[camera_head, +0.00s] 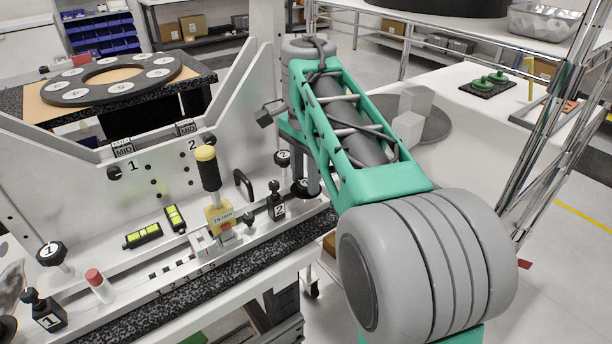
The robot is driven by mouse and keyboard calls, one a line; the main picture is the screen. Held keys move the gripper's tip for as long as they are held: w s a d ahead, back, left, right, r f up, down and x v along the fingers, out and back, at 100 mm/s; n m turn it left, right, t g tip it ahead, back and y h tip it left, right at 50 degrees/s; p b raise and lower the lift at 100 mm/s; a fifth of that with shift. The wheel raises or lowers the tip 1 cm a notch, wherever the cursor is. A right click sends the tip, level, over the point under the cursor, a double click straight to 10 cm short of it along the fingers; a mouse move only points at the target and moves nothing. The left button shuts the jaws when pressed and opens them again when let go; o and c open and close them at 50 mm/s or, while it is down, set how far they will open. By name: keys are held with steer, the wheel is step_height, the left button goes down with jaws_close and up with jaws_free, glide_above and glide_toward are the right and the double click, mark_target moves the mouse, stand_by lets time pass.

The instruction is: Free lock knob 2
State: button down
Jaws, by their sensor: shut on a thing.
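My gripper (312,176) points down behind the green lattice of my arm, at the right end of the fixture. Its fingers are mostly hidden, and it is shut on a round black knob (303,188) with a pale labelled top, low beside the rail. Another black knob (282,158) with a white top marked 2 stands just left of and above it, apart from the gripper. A small black clamp block (277,209) marked 2 sits in front to the left. I cannot tell from the labels alone which is the lock knob.
A yellow-topped black handle (208,170) stands on a 15 mm block (219,217). A black pull handle (244,184) and green levels (143,236) are nearby. Knob 1 (51,253) is far left. A white table (465,125) stands behind my arm.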

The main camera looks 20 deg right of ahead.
steer(key=n, duration=1.2)
steer(key=shift+n, duration=0.4)
steer(key=n, duration=0.6)
steer(key=shift+d, duration=0.15)
steer(key=n, duration=0.7)
steer(key=c, duration=0.9)
jaws_free()
steer(key=shift+c, duration=0.2)
